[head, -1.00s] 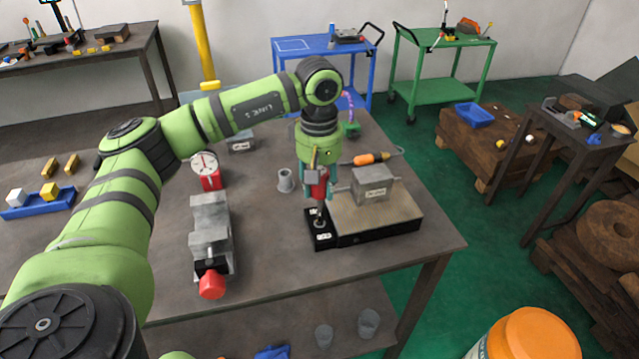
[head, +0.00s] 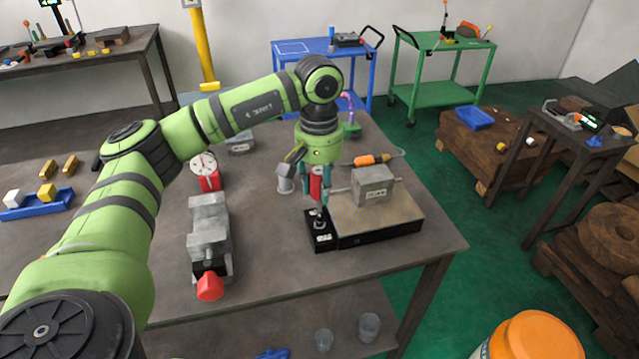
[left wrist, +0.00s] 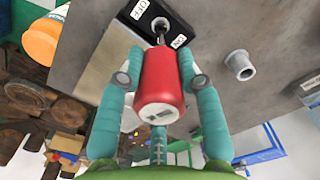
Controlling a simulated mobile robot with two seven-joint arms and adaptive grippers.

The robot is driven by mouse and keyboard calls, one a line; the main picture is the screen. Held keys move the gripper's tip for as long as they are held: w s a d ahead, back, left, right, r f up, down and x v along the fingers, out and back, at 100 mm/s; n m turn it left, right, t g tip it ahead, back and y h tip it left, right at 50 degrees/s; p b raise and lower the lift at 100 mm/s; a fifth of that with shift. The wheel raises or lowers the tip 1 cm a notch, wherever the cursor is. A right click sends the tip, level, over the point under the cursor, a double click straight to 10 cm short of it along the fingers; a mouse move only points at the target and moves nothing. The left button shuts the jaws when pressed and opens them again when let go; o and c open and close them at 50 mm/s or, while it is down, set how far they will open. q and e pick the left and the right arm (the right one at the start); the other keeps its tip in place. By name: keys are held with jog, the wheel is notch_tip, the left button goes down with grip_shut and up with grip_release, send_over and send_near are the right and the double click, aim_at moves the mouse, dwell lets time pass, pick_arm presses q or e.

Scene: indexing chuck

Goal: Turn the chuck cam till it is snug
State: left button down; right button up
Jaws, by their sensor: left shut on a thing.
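The chuck (head: 385,220) is a tan-topped plate with dark sides on the table, with a grey block (head: 373,186) on top. At its left end is a black cam block (head: 322,243) with two white labels; in the left wrist view the block (left wrist: 150,18) shows OFF and ON. My left gripper (head: 318,192) points down over it, shut on a red handle (left wrist: 160,85). The handle's thin metal shank (left wrist: 160,33) runs to the cam block between the labels. The exact seating of its tip is hard to see. My right gripper is not in view.
A grey vise (head: 210,235) with a red knob, a red dial gauge (head: 207,172) and a small grey cup (head: 285,182) stand left of the chuck. An orange-handled tool (head: 370,160) lies behind it. The table front is clear.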

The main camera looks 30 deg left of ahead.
pick_arm(q)
jog(key=shift+m, duration=1)
jog(key=shift+m+b, duration=0.35)
jog(key=shift+m, duration=0.45)
jog(key=shift+n, duration=0.4)
jog(key=shift+r, duration=0.1)
jog(key=shift+r+p, duration=0.55)
jog(key=shift+r, duration=0.2)
